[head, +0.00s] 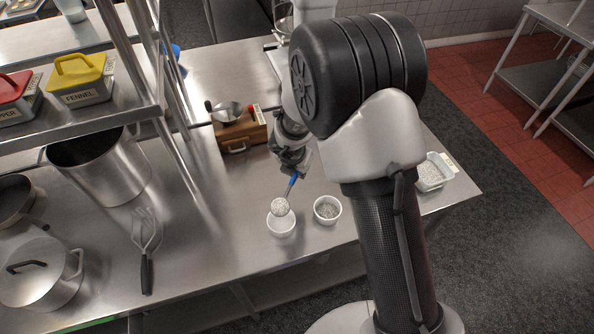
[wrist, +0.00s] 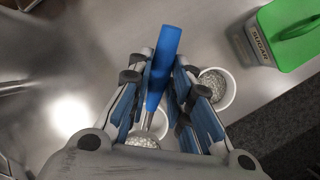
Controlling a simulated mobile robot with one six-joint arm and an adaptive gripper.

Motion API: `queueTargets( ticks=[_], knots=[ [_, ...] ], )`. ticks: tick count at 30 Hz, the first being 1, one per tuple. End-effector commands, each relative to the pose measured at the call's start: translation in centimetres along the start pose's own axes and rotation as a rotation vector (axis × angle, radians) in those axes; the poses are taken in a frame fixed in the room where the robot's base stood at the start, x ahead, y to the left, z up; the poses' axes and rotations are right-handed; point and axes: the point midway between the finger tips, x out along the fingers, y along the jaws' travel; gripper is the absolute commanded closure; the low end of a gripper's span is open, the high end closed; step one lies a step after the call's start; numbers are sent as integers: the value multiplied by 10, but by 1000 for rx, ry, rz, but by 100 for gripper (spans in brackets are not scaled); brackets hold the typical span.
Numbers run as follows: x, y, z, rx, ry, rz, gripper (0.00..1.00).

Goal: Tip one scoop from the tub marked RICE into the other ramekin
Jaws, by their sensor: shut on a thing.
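My gripper (head: 293,163) is shut on the blue handle of a scoop (head: 290,186); the handle also shows between the fingers in the wrist view (wrist: 162,70). The scoop's round bowl is heaped with pale grains (head: 280,206) and hangs over the left white ramekin (head: 281,229). The visible inside of that ramekin looks white and bare; the scoop hides part of it. The right ramekin (head: 327,210) stands beside it and holds grey-looking grains; it also shows in the wrist view (wrist: 229,92). An open tub of white grains (head: 432,172) stands at the right; its label is unreadable.
In the wrist view a green-lidded tub marked SUGAR (wrist: 275,40) stands at the upper right. A wooden box (head: 240,135) is behind. The counter's front edge is close to the ramekins.

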Motion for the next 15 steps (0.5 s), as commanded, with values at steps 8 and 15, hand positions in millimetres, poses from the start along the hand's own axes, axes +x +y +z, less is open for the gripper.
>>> queueTargets(
  ticks=[8, 15],
  knots=[
    [5, -3, -1, 3, -2, 127, 100],
    [9, -8, -2, 5, -1, 276, 100]
  ],
)
